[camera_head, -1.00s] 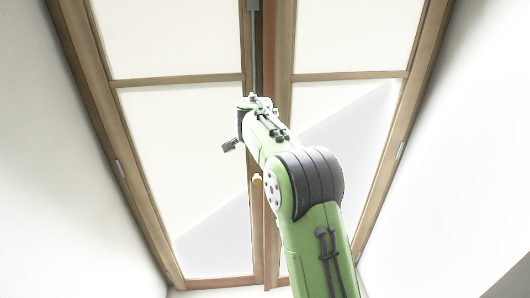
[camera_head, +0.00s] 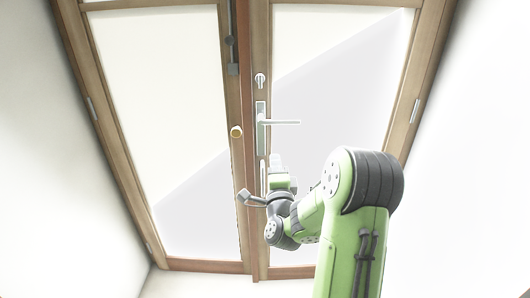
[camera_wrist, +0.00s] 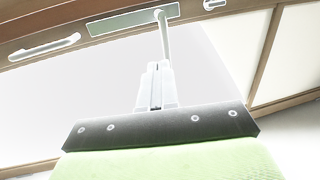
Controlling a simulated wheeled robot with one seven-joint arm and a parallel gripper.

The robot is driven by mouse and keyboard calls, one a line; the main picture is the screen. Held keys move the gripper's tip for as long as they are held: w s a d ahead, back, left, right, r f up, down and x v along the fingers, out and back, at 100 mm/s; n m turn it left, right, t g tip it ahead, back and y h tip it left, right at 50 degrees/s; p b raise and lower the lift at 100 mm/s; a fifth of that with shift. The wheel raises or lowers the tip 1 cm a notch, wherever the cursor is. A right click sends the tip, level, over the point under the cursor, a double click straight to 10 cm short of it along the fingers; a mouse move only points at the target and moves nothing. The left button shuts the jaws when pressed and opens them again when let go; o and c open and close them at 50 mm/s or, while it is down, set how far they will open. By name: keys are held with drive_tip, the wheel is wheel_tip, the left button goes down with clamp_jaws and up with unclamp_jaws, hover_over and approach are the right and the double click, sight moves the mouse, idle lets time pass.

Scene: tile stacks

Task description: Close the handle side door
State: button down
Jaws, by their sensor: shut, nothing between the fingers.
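The handle-side door leaf (camera_head: 338,110) is on the right in the head view, a wood frame around a pale panel. Its metal handle plate (camera_head: 261,138) carries a lever (camera_head: 285,122) pointing right. The plate (camera_wrist: 112,24) and lever (camera_wrist: 163,34) also show at the top of the wrist view. My gripper (camera_head: 276,163) is below the lever, in front of this leaf. Its pale fingers (camera_wrist: 155,80) are shut and empty, and point toward the plate; contact with the door cannot be told. Whether the leaf is fully flush is unclear.
A keyhole fitting (camera_head: 260,80) sits above the plate. A pale pull bar (camera_wrist: 45,47) shows in the wrist view. White walls flank both sides.

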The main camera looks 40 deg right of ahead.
drive_tip(key=p+x, duration=0.6)
drive_tip(key=x, duration=0.7)
drive_tip(key=shift+d+r+p, duration=0.3)
drive_tip(key=shift+p, duration=0.05)
drive_tip(key=shift+w, duration=0.1)
drive_tip(key=p+x, duration=0.1)
drive_tip(key=x, duration=0.2)
drive_tip(key=shift+w+f, duration=0.1)
drive_tip(key=shift+w, duration=0.25)
drive_tip(key=shift+f, duration=0.15)
